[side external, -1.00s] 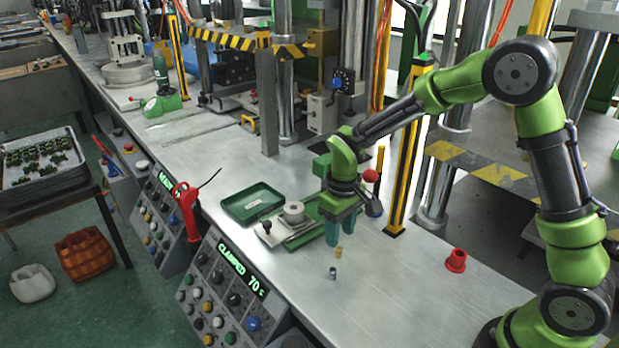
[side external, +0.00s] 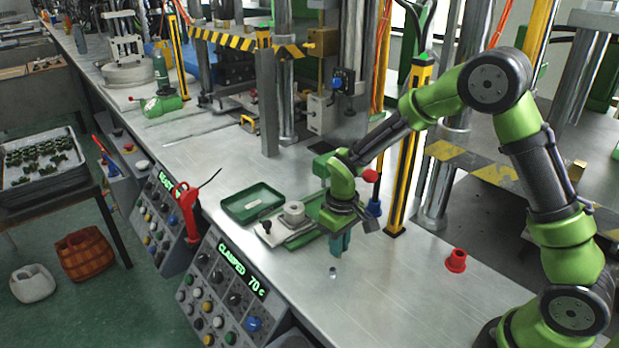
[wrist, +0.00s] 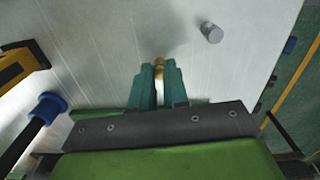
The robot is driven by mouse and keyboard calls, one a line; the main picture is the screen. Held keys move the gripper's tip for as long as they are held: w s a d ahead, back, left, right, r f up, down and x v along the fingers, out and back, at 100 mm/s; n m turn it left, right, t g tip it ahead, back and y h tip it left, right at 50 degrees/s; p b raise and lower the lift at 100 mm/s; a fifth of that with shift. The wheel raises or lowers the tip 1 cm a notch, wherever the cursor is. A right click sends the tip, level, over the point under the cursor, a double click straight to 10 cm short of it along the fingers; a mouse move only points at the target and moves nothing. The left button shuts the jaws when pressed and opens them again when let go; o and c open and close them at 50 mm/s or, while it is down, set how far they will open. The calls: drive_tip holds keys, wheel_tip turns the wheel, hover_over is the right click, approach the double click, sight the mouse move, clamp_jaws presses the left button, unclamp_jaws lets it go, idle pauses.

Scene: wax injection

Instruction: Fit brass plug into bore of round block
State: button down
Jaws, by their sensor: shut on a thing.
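The brass plug (wrist: 159,64) shows between my fingertips in the wrist view. My gripper (wrist: 159,70) is shut on it and points down at the bench. In the side view my gripper (side external: 338,252) hides the plug, and I cannot tell whether the plug touches the bench. The round block (side external: 294,210), a pale grey ring with a central bore, sits on a flat fixture plate to the left of and behind my gripper. The block is not in the wrist view.
A small grey metal cylinder (side external: 333,272) stands on the bench just in front of my gripper; it also shows in the wrist view (wrist: 211,32). The bench front right is clear.

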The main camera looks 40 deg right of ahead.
drive_tip(key=shift+r, duration=0.1)
drive_tip(key=shift+r, duration=0.5)
wheel_tip(320, 180, up, 2)
drive_tip(key=shift+r, duration=0.15)
drive_tip(key=s, duration=0.5)
drive_tip(key=s+d+r, duration=0.1)
drive_tip(key=s, duration=0.9)
drive_tip(key=shift+s+d+r, duration=0.2)
drive_tip(key=shift+d, duration=0.05)
drive_tip(key=shift+w+f, duration=0.1)
drive_tip(key=w+r+n, duration=0.1)
drive_tip(key=w, duration=0.9)
drive_tip(key=w+a+r+n, duration=0.1)
drive_tip(key=w, duration=0.9)
drive_tip(key=w+a+r+n, duration=0.1)
drive_tip(key=w+n, duration=0.1)
drive_tip(key=w, duration=0.8)
drive_tip(key=shift+w+a+r, duration=0.15)
drive_tip(key=shift+a+r, duration=0.05)
drive_tip(key=shift+r, duration=0.2)
drive_tip(key=shift+f, duration=1.7)
